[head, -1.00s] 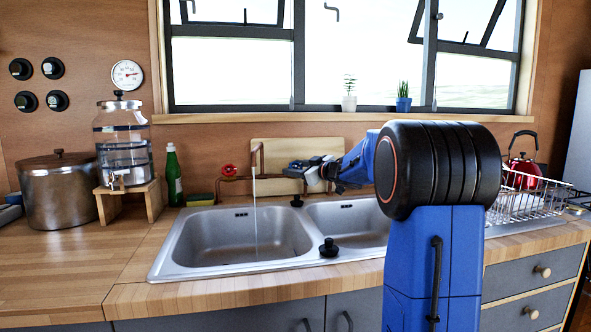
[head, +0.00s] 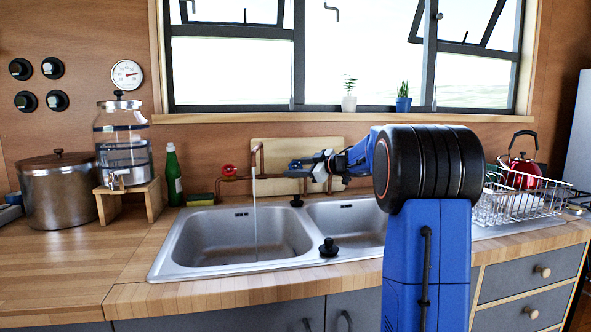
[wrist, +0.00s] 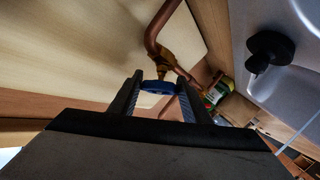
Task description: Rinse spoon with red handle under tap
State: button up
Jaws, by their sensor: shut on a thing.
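My gripper (head: 295,165) is behind the sink, to the right of the copper tap (head: 257,158). In the wrist view my gripper (wrist: 160,88) is closed around a small blue handle (wrist: 158,86) on a brass valve (wrist: 165,62) of the copper pipe. A thin stream of water (head: 256,220) falls from the tap into the left basin (head: 215,240). A red valve handle (head: 229,170) is on the pipe left of the tap. I see no spoon with a red handle in either view.
Black plugs lie at the sink's front rim (head: 328,248) and back rim (head: 296,201). A green bottle (head: 173,175) and a sponge (head: 200,198) stand left of the tap. A dish rack (head: 520,200) is at the right. The left counter front is clear.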

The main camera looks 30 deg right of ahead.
jog(key=o, duration=1)
jog(key=shift+o, duration=0.2)
jog(key=v, duration=1.2)
